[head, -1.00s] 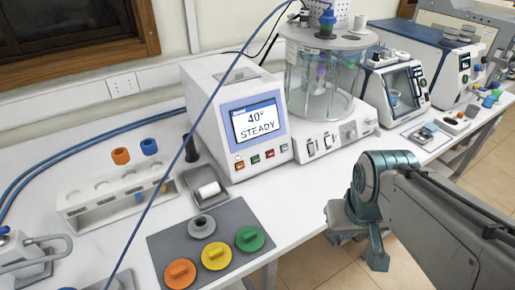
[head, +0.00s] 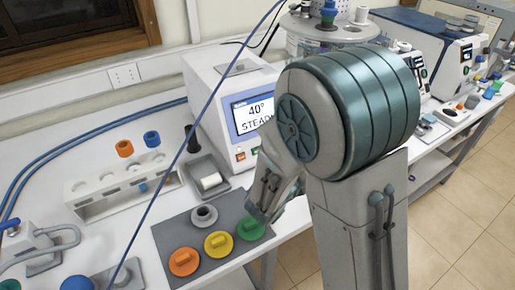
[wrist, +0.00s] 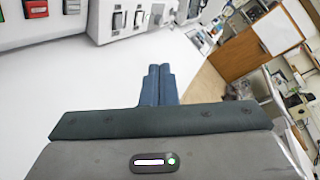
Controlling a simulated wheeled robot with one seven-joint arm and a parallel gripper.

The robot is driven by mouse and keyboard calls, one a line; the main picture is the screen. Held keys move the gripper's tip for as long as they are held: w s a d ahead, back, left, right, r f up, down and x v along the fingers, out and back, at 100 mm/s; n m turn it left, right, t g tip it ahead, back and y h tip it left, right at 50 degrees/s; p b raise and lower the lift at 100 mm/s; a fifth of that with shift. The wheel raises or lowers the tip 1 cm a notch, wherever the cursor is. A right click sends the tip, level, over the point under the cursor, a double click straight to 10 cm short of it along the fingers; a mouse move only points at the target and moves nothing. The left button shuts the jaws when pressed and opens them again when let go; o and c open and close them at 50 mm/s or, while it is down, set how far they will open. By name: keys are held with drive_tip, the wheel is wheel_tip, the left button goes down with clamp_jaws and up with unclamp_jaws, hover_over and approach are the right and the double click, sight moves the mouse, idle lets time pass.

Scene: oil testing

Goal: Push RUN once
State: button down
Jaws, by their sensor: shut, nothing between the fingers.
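The white tester (head: 215,110) shows "40° STEADY" on its screen (head: 252,114). An orange button (head: 240,155) shows below the screen in the head view; my arm hides the panel's right part. No RUN label can be read. In the wrist view a red button (wrist: 36,8) and a grey button (wrist: 71,6) show at the top left, ahead and left of my fingers. My gripper (wrist: 160,68) is shut and empty, with both fingertips together over the white bench, apart from the buttons. In the head view my gripper hangs in front of the tester, by the grey mat.
The grey mat (head: 228,258) holds orange (head: 183,262), yellow (head: 218,245) and green (head: 250,229) caps and a grey one. A small tray (head: 205,170) stands beside the tester. A glass bath stands right of it, partly hidden. A blue cable crosses the head view.

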drive_tip(key=w+a+f+n+t+y, duration=0.1)
drive_tip(key=a+f+n+t+y, duration=0.1)
drive_tip(key=a+n, duration=0.6)
drive_tip(key=f+y, duration=0.1)
drive_tip(key=y, duration=0.1)
drive_tip(key=shift+w+a+y, duration=0.2)
drive_tip(key=shift+a+y, duration=0.15)
drive_tip(key=shift+y, duration=0.05)
drive_tip(key=shift+w+a+f+b, duration=0.25)
drive_tip(key=shift+w+a+f, duration=0.4)
drive_tip(key=shift+w, duration=0.5)
drive_tip(key=shift+w+a+f+b, duration=0.25)
drive_tip(key=shift+w+a+f, duration=0.15)
drive_tip(key=shift+w+a, duration=0.6)
drive_tip(key=shift+w+a+f+b, duration=0.25)
drive_tip(key=shift+w+a+f, duration=0.3)
drive_tip(key=shift+w, duration=0.7)
drive_tip(key=shift+a, duration=0.1)
drive_tip(key=shift+w+a+f, duration=0.1)
drive_tip(key=shift+w+a, duration=0.05)
drive_tip(key=shift+w, duration=0.15)
drive_tip(key=shift+w+a+f, duration=0.15)
drive_tip(key=shift+w+a, duration=0.05)
drive_tip(key=shift+w, duration=0.1)
drive_tip(key=shift+s+d+r, duration=0.3)
drive_tip(key=shift+s+d, duration=0.1)
drive_tip(key=shift+s, duration=0.25)
